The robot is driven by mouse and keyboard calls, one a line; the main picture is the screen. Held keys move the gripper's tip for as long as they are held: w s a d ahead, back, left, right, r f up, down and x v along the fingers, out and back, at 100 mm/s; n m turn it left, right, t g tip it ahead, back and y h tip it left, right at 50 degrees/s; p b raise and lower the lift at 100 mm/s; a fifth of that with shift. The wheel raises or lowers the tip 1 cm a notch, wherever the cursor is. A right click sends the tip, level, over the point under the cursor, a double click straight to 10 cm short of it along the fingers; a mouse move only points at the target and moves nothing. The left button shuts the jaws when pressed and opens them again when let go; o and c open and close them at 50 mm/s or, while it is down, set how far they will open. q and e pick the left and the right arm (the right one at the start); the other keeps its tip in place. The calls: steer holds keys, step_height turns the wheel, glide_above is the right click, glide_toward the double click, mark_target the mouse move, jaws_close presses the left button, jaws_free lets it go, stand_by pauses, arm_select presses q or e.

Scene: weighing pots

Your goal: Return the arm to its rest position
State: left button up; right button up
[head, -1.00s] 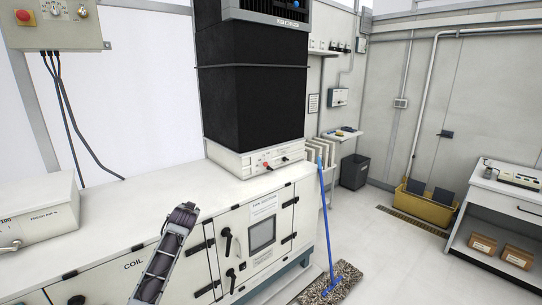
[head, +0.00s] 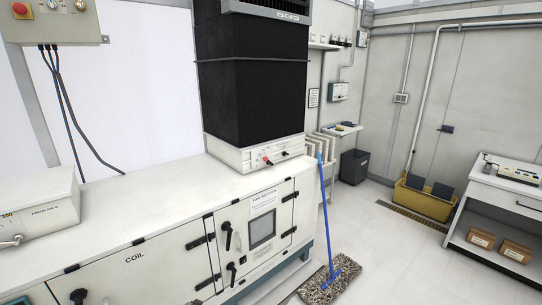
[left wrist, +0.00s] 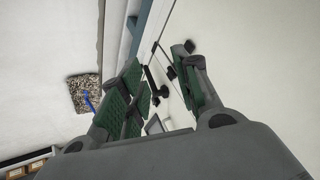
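My left gripper (left wrist: 165,98) shows only in the left wrist view. Its two fingers with green pads stand apart with a clear gap and nothing between them, so it is open and empty. Behind the fingers, the pale front of the cabinet and its black handles show at a slant. Neither gripper nor arm is in the head view, and my right gripper is in no view.
A long white cabinet (head: 130,220) with black handles fills the left and middle. A blue-handled mop (head: 330,280) stands on the floor at its right end; the mop head also shows in the left wrist view (left wrist: 84,93). A yellow bucket (head: 425,200) and white bench (head: 505,190) are at right. Floor between is clear.

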arm_select(q)
steer(key=s+d+f+g, duration=0.1)
steer(key=s+f+g, duration=0.1)
steer(key=s+f, duration=1.15)
steer(key=s+d+f+g, duration=0.1)
steer(key=s+f, duration=0.4)
steer(key=s, duration=1)
steer(key=s+d+f+g+h, duration=0.1)
steer(key=s+f, duration=0.4)
steer(key=s, duration=0.9)
steer(key=s+f+n+g, duration=0.1)
steer(key=s+f, duration=0.5)
steer(key=s, duration=0.9)
steer(key=shift+s+d+g+h, duration=0.3)
steer(key=shift+d+g, duration=0.1)
steer(key=shift+g, duration=0.4)
steer(key=shift+s, duration=0.1)
